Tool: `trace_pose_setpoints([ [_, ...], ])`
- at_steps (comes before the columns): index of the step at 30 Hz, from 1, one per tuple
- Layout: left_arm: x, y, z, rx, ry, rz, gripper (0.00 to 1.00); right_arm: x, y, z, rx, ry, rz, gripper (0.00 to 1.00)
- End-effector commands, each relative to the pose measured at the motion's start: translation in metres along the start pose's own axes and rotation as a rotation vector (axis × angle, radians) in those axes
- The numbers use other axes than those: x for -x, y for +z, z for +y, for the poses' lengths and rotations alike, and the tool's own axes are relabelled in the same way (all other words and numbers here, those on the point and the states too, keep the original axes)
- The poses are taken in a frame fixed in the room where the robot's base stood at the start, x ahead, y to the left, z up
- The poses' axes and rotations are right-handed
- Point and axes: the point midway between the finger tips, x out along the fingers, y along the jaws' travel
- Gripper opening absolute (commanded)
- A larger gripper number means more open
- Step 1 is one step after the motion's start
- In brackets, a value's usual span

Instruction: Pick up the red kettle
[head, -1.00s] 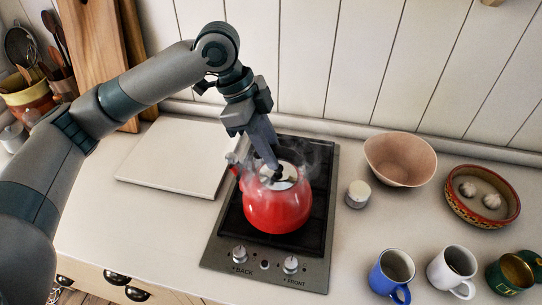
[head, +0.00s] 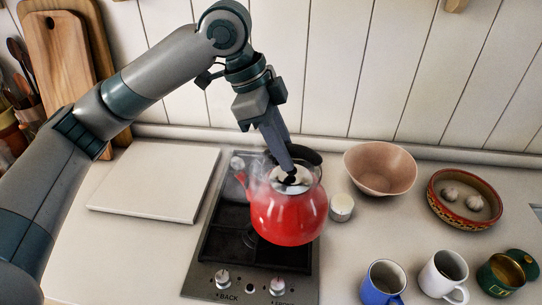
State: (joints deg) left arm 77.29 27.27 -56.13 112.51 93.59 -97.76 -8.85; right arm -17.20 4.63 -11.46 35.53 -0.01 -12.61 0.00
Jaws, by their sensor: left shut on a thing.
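The red kettle (head: 288,216) is in the middle of the head view, upright, with a pale lid, a black handle and a spout toward the left. Steam drifts around its top and spout. My left gripper (head: 287,172) reaches down from above and is shut on the kettle at its top. The exact grip point is partly hidden by the fingers. The kettle appears raised above the right part of the black hob (head: 222,240), with a burner showing to its left. My right gripper is not in view.
A white lidded jar (head: 341,208) stands close to the kettle's right. Beyond it are a pinkish bowl (head: 380,169) and a patterned dish (head: 437,206). Blue, white and green mugs stand at the front right. A pale board (head: 150,184) lies left of the hob. The panelled wall is behind.

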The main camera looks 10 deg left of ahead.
Motion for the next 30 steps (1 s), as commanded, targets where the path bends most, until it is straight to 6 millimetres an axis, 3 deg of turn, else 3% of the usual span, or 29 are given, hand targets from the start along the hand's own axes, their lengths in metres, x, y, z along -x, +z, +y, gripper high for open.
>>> trace_pose_setpoints([
  [15, 0.007, -0.040, -0.001, -0.003, -0.003, 0.004, 0.00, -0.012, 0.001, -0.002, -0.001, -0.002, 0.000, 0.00],
  [30, 0.010, -0.054, -0.002, -0.001, -0.003, 0.004, 0.00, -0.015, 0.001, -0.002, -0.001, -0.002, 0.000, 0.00],
])
